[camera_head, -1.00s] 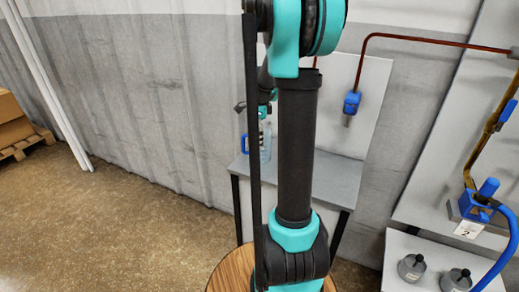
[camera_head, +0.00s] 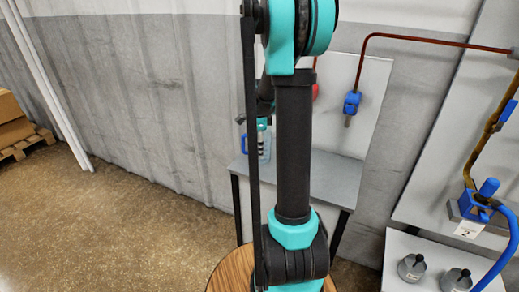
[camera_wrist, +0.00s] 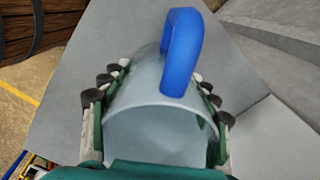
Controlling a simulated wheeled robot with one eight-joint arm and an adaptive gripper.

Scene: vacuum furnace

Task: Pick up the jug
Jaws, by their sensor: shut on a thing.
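The jug (camera_wrist: 140,98) is pale and see-through with a blue handle (camera_wrist: 182,52). In the wrist view its round body lies between my fingers, with the handle pointing up in the picture. My gripper (camera_wrist: 160,84) is shut on the jug, with fingers against its left and right sides. In the head view the jug (camera_head: 265,147) is at the left end of the grey table, partly hidden by my arm. I cannot tell whether its base touches the table top.
The grey table (camera_head: 334,180) has clear room to the right of the jug. A back panel with a red pipe and blue valve (camera_head: 352,103) stands behind. Two grey containers (camera_head: 412,266) stand on another table at right. A round wooden top (camera_head: 232,270) is in front.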

